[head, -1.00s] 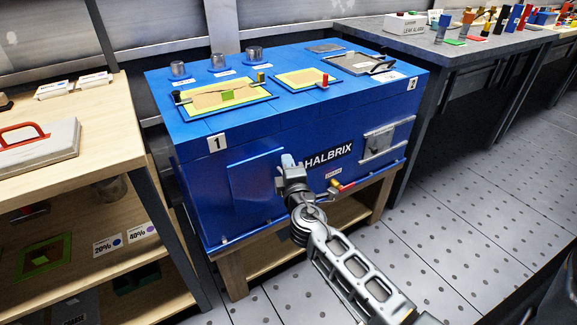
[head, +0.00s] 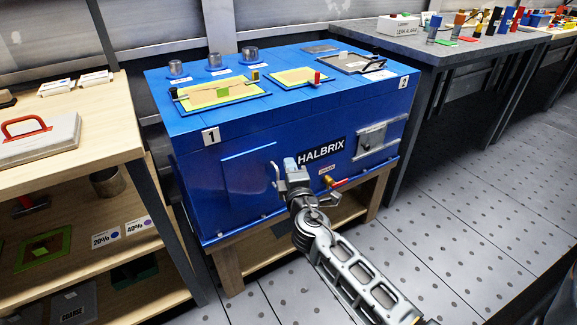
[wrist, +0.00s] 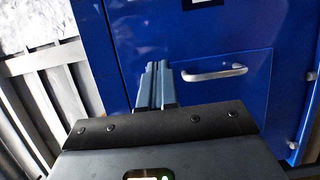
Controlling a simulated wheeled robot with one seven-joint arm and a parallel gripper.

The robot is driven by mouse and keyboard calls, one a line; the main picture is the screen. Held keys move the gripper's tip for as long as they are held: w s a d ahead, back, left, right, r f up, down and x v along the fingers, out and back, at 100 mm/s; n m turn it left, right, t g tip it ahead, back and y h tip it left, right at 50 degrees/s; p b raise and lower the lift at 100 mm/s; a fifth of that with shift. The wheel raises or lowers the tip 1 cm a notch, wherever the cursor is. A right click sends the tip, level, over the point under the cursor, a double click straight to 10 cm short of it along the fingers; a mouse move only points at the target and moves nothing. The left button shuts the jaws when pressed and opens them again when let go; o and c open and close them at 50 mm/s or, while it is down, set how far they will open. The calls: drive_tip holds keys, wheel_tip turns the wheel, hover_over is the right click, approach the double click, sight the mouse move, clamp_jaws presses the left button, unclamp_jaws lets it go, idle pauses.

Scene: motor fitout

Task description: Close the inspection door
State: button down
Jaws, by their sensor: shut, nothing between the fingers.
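The inspection door (head: 248,188) is a blue panel at the left of the front face of the blue HALBRIX motor housing (head: 315,115). It lies flat or nearly flat against the face; I cannot tell whether it is fully shut. Its silver bar handle (head: 275,176) is near its right edge. In the wrist view the handle (wrist: 215,72) is right of the fingers, on a blue panel (wrist: 225,105). My gripper (head: 290,164) is shut and empty, just right of the handle in the head view. It also shows in the wrist view (wrist: 156,72). Whether the fingertips touch the panel is unclear.
A grey framed hatch (head: 378,139) and a valve with a red lever (head: 338,183) are on the same face, to the right. The housing stands on a wooden stand (head: 228,270). Wooden shelves (head: 140,115) are at left, a grey workbench (head: 400,48) behind right. Floor at right is clear.

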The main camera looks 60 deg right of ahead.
drive_tip(key=s+a, duration=0.5)
drive_tip(key=s, duration=0.2)
drive_tip(key=shift+s+b, duration=0.25)
drive_tip(key=shift+b, duration=0.2)
drive_tip(key=shift+a, duration=0.1)
drive_tip(key=s+a+f+t+y, duration=0.1)
drive_tip(key=s+a+f+y, duration=0.2)
drive_tip(key=a, duration=0.4)
drive_tip(key=s+a+f+t+y, duration=0.1)
drive_tip(key=s+a+y, duration=0.2)
drive_tip(key=a+y, duration=0.3)
drive_tip(key=s+a+r+m+t+y, duration=0.1)
drive_tip(key=s+a+r+m+y, duration=0.1)
drive_tip(key=s+a, duration=0.3)
drive_tip(key=s+a+r+m+t+y, duration=0.1)
drive_tip(key=s+a+r+y, duration=0.15)
drive_tip(key=a, duration=0.55)
drive_tip(key=s+a+r+m+p, duration=0.1)
drive_tip(key=s+r+m+p, duration=0.1)
drive_tip(key=r+p, duration=0.6)
drive_tip(key=s+a+r+m+y+p, duration=0.1)
drive_tip(key=r+p, duration=0.6)
drive_tip(key=r, duration=0.7)
drive_tip(key=shift+s+a+m+p, duration=0.35)
drive_tip(key=shift+s+a+m, duration=0.25)
drive_tip(key=shift+s+a, duration=0.15)
